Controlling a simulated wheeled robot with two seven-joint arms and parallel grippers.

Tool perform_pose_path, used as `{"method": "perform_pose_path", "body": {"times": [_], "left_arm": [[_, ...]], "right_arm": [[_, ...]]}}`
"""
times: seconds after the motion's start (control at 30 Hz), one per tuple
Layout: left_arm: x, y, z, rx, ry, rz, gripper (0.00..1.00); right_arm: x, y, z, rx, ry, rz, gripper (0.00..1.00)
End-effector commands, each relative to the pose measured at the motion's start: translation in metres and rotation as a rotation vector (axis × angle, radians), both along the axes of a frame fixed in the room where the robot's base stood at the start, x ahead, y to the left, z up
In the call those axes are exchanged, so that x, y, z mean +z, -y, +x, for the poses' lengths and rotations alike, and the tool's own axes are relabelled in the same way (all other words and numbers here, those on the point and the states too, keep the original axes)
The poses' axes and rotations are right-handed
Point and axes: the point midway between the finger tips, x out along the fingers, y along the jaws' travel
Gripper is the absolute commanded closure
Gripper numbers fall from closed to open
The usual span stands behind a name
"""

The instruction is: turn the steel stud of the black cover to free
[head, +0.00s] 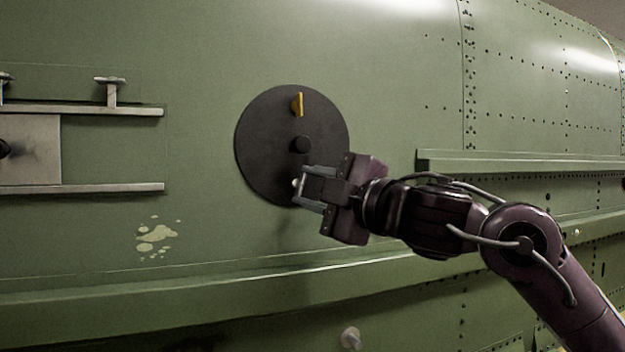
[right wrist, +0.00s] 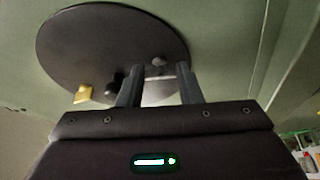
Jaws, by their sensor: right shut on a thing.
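The black cover (head: 262,135) is a round disc on the green fuselage skin, left of centre in the head view. It fills the upper left of the right wrist view (right wrist: 85,45). It has a yellow tab (head: 297,104) near its top and a black knob (head: 300,145) at its middle. The steel stud (head: 296,184) sits near its lower edge and shows between the fingertips in the right wrist view (right wrist: 158,62). My right gripper (head: 303,186) reaches in from the right, its fingers shut on the stud and partly hiding it. My left gripper is not in view.
Two metal rails (head: 120,110) with a pale plate (head: 35,150) between them are on the skin at the left. A long green ledge (head: 200,285) runs below the cover, and a shorter one (head: 520,162) lies at the right. A pale peg (head: 351,338) sticks out at the bottom.

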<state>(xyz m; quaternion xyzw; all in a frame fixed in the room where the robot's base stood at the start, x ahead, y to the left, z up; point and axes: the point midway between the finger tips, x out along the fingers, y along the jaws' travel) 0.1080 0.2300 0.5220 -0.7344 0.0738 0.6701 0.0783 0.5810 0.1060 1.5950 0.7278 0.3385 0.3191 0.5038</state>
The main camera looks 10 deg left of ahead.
Motion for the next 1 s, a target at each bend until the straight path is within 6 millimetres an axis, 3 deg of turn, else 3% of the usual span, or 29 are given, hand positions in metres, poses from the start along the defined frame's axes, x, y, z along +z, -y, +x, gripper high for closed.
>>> {"method": "perform_pose_path", "body": {"times": [0.4, 1.0], "left_arm": [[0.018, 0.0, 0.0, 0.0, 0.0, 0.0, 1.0], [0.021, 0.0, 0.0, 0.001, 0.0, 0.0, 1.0]], "right_arm": [[0.006, 0.001, 0.0, -0.002, 0.153, -0.223, 0.91], [0.005, 0.0, 0.0, -0.003, 0.198, -0.288, 0.91]]}}
